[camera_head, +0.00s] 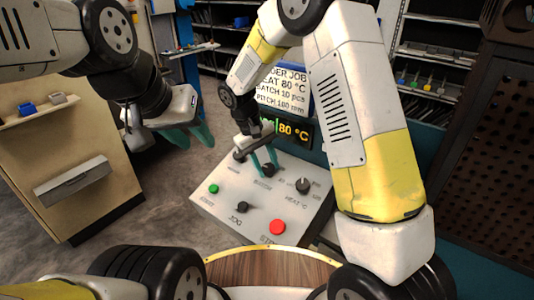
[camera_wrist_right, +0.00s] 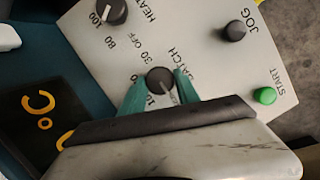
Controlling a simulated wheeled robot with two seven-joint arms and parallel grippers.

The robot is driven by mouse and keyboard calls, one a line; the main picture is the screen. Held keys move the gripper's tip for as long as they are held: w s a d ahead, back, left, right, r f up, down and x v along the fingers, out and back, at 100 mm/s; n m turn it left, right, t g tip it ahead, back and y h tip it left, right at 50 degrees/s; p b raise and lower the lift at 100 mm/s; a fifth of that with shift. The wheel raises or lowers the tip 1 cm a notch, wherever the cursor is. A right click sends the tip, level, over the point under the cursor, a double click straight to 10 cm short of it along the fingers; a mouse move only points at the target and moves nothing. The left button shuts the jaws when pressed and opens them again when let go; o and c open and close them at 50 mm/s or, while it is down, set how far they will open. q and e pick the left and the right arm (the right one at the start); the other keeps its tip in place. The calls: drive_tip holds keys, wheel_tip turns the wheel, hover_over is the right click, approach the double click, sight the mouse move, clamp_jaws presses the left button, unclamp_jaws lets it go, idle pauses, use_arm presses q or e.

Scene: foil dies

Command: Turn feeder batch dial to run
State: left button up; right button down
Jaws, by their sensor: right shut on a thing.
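The batch dial (camera_head: 269,170) is a round dark knob on the light control panel (camera_head: 225,204). It also shows in the right wrist view (camera_wrist_right: 160,80), with the BATCH lettering beside it. My right gripper (camera_head: 264,162) has its teal fingers on both sides of the dial and is shut on it. In the right wrist view the right gripper (camera_wrist_right: 157,92) hides some lettering around the dial. A pale pointer line on the knob points toward the gripper body; the mark it meets is not readable. My left gripper (camera_head: 191,136) is open and empty, left of the panel.
The heat dial (camera_head: 303,185), jog knob (camera_head: 242,207), green start button (camera_head: 213,188) and red stop button (camera_head: 277,227) share the panel. A display (camera_head: 294,132) reading 80 °C stands behind it. A beige cabinet (camera_head: 60,150) is at left; grey floor lies between.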

drive_tip(key=c, duration=0.9)
unclamp_jaws()
drive_tip(key=v, duration=0.7)
drive_tip(key=shift+a+r, duration=0.15)
drive_tip(key=shift+r, duration=0.2)
